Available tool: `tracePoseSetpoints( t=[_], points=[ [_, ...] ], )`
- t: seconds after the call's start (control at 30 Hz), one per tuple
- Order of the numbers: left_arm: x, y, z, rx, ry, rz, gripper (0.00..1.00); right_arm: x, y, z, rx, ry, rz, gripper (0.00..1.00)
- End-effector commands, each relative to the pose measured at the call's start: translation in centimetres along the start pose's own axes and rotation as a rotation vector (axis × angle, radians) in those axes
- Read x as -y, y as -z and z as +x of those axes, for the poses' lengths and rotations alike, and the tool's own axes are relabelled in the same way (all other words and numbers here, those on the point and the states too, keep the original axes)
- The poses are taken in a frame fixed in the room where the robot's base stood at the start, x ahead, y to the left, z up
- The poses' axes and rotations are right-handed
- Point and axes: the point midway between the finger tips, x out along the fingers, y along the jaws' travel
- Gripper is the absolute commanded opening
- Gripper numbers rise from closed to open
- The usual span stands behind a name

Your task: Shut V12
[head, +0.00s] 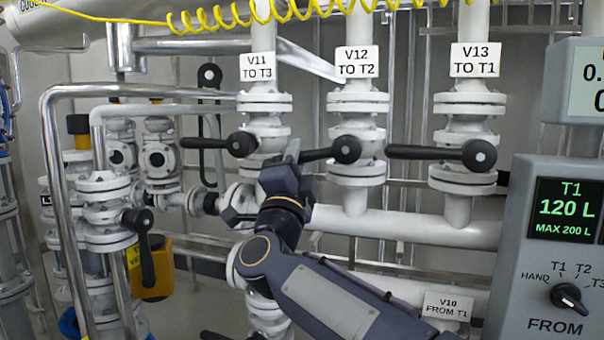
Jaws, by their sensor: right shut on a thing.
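The V12 valve (358,124) is a white flanged valve on a vertical pipe under the sign "V12 TO T2" (357,61). Its black lever (322,154) runs roughly level to the left from its round hub, across the vertical pipe line. My right gripper (294,153) comes up from below and is shut on the left end of this lever. The gripper hides the lever's tip and part of the pipework behind it. My left gripper is not in view.
V11 (264,118) on the left and V13 (464,123) on the right have similar black levers pointing left. A grey control panel (530,235) reading "T1 120 L" stands at right. A yellow coiled hose (200,20) hangs above.

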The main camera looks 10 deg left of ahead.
Motion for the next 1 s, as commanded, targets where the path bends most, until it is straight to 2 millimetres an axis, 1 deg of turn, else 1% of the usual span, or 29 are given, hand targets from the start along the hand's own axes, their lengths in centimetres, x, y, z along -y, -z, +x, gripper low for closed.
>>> tracePoseSetpoints(
  t=[0.03,0.1,0.4,0.97,1.0],
  points=[
    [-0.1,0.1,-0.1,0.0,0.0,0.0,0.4,0.7,0.1,0.3,-0.019,0.006,0.034,0.0],
    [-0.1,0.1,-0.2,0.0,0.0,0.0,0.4,1.0,0.2,0.6,-0.044,0.006,0.069,0.0],
    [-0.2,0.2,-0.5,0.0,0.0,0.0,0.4,2.0,0.4,1.1,-0.108,0.007,0.166,0.0],
    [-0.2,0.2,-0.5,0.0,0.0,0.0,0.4,2.2,0.5,1.3,-0.124,0.009,0.185,0.0],
    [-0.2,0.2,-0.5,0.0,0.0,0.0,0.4,2.2,0.6,1.3,-0.124,0.009,0.185,0.24]
  ],
)
